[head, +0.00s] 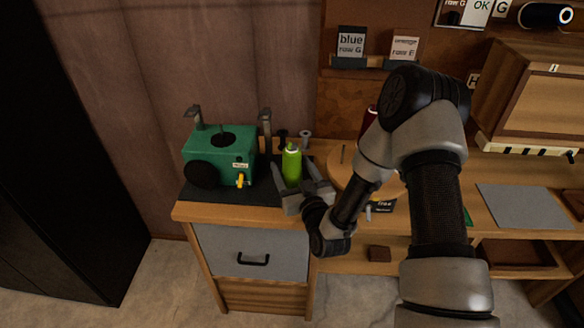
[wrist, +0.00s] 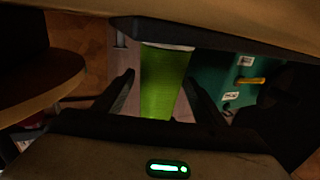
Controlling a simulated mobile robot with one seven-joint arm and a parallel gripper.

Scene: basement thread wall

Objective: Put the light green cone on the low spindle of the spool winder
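The light green cone (head: 291,166) stands roughly upright at the right side of the green spool winder (head: 215,151). My gripper (head: 293,163) reaches in from the lower right, with one finger on each side of the cone. In the wrist view, the cone (wrist: 163,85) is between the fingers of my gripper (wrist: 160,80), with gaps visible beside it, so the gripper looks open around it. The cone's base is hidden by the gripper in the head view. I cannot tell whether a spindle is inside the cone.
A yellow lever (head: 241,181) is on the winder's front. A tall metal post (head: 265,128) and a grey-topped peg (head: 305,139) stand behind the cone. A grey mat (head: 523,206) lies bare farther right.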

